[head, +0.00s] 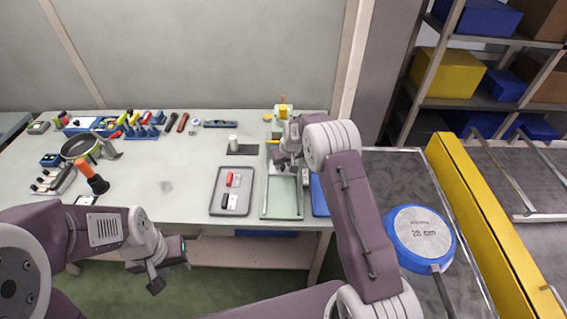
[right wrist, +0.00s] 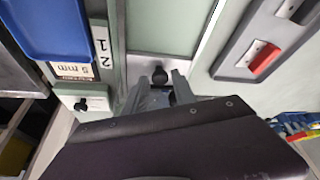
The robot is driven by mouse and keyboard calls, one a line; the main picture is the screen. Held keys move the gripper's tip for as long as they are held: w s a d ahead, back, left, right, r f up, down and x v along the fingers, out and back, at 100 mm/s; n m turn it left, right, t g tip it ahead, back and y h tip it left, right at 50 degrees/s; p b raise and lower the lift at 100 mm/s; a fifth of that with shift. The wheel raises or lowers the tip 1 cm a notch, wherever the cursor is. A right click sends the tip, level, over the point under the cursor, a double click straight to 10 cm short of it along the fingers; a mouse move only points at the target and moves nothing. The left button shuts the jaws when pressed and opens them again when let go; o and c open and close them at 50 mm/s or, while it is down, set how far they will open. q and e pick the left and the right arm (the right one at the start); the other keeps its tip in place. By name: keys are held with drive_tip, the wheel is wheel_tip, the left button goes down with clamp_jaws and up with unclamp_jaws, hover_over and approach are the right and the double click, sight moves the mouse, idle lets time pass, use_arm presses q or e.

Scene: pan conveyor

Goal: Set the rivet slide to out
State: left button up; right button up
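In the right wrist view a black knob (right wrist: 159,75) sits on a pale block at the end of this panel. A second black knob (right wrist: 81,105) sits on a white block at the left. I cannot tell which one is the rivet slide. My right gripper (head: 285,164) is over the fixture; its fingers (right wrist: 160,84) are apart around the first knob, with gaps showing beside it. My left gripper (head: 170,271) is open and empty in front of the bench.
A grey tray (head: 216,206) with red and black items lies left of the fixture, and a blue tray (head: 319,197) lies right of it. Tools and a pan (head: 78,148) stand on the left bench. A blue 28 cm disc (head: 419,237) is on the right conveyor.

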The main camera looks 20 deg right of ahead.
drive_tip(key=shift+w+f, duration=0.1)
drive_tip(key=shift+f, duration=0.05)
clamp_jaws()
idle(1.4)
